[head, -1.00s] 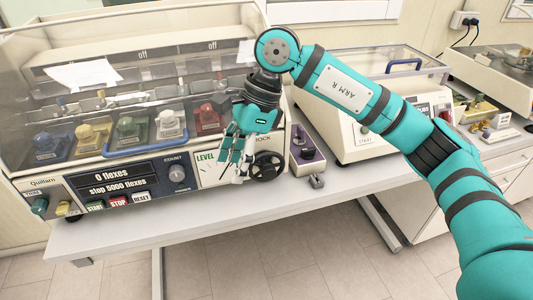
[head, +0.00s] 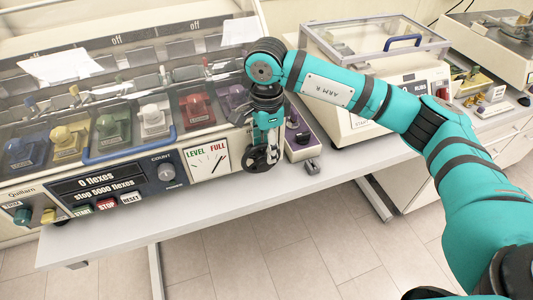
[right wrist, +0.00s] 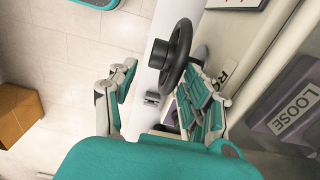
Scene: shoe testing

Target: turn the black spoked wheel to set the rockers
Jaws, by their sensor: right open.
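The black spoked wheel (head: 252,163) is on the front of the flexing machine, at its right end. My right gripper (head: 268,140) is in front of it and partly hides it. In the right wrist view the wheel (right wrist: 181,62) shows its rim and round black hub. My right gripper (right wrist: 158,85) is open there, with one finger left of the wheel and the others close to its right side; I cannot tell if they touch it. The LEVEL/FULL dial (head: 208,160) is left of the wheel. Coloured units (head: 197,108) stand behind the clear cover. My left gripper is out of view.
A purple-topped box (head: 300,130) and a small grey block (head: 312,166) stand just right of the wheel. A cream machine with a clear lid (head: 375,42) is farther right. The table's front strip (head: 200,205) is bare.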

